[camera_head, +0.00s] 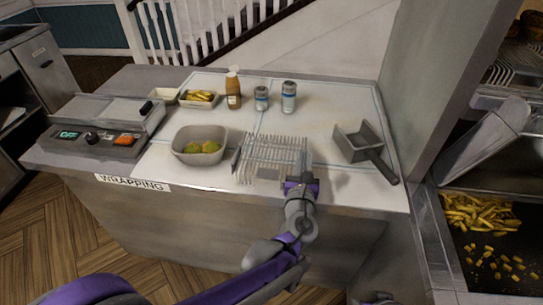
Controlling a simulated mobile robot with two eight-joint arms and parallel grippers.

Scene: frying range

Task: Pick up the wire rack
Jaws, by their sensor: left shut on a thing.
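The wire rack (270,152) is a light grid of thin parallel bars in the middle of the white worktop, near its front edge. My left gripper (297,184) is at the rack's front right corner and is shut on the rack's near edge. The gripper body hides that corner and the fingertips. I cannot tell whether the rack is lifted or still rests on the worktop.
A bowl with green and yellow items (186,137) stands just left of the rack. A scoop (358,143) lies to the right. A sauce bottle (233,90) and two shakers (289,98) stand behind. A control unit (100,132) is far left; fries (478,212) lie right.

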